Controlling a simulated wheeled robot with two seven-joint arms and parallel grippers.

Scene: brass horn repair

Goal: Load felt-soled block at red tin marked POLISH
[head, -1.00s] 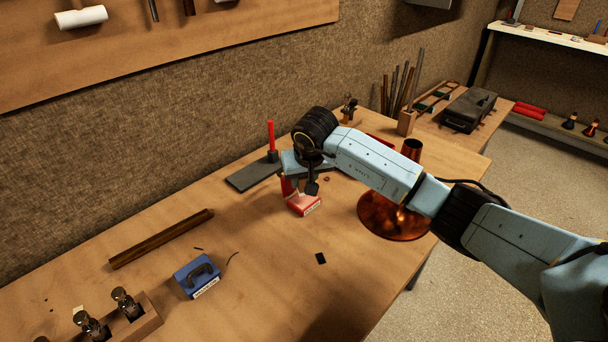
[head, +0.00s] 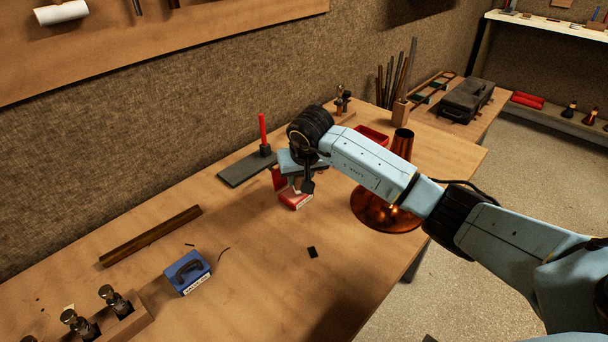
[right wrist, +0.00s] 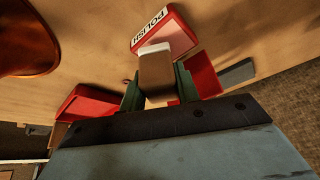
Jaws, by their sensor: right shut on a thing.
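My right gripper (head: 306,184) is shut on a brown block with a pale sole (right wrist: 157,72), held between its dark green fingers in the right wrist view. The red tin marked POLISH (head: 296,200) sits on the bench just below the gripper. In the right wrist view the tin (right wrist: 178,36) shows its white label and a pinkish face, and the block's pale end overlaps it. I cannot tell whether block and tin touch. An upright red piece (head: 279,178) stands beside the tin. My left gripper is out of view.
A copper horn bell (head: 385,211) stands right of the tin, under my arm, with a red tray (head: 371,136) behind it. A grey slab (head: 243,171) with a red stick (head: 263,130) lies left. A blue box (head: 187,272) sits front left. The bench's front middle is mostly clear.

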